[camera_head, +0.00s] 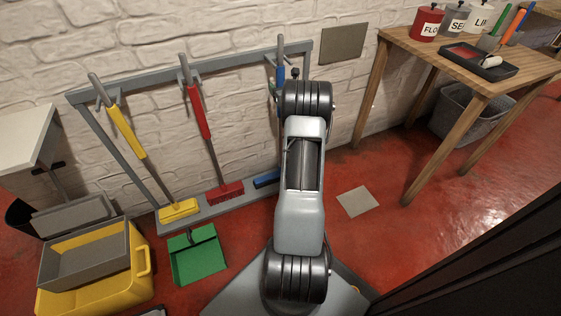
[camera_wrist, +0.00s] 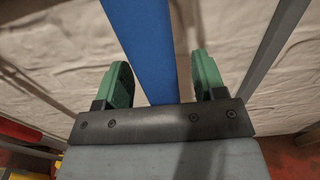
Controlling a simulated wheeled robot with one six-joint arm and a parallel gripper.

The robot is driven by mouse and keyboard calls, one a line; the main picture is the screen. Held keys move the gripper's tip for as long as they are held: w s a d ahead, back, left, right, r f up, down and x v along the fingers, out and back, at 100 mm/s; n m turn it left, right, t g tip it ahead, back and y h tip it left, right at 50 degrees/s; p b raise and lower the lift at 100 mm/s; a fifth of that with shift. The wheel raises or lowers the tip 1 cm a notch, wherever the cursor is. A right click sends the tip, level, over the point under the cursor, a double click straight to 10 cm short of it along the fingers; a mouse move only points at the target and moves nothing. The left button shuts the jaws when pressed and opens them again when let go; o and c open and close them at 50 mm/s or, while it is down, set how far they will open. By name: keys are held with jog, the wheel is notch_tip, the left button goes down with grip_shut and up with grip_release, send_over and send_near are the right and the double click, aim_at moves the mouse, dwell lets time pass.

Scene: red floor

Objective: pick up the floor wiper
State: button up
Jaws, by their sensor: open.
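The floor wiper appears to be the blue tool (camera_head: 266,180) on the wall rack in the head view, with a low blue head at the bottom and a blue handle behind my arm. My arm hides most of its length. In the wrist view its blue handle (camera_wrist: 137,35) runs down between the two green fingers of my gripper (camera_wrist: 161,68). The gripper is open, with a finger on each side of the handle and visible gaps. I cannot tell how deep the handle sits between the fingers.
A grey rack (camera_head: 200,70) also holds a yellow tool (camera_head: 127,130) and a red brush (camera_head: 198,110). A green dustpan (camera_head: 197,255) and a yellow bucket (camera_head: 100,285) are at left. A wooden table (camera_head: 440,58) stands at right. Red floor between is mostly clear.

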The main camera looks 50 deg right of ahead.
grip_shut()
jog(key=shift+r, duration=0.15)
dwell(0.4)
jog(key=shift+r, duration=0.1)
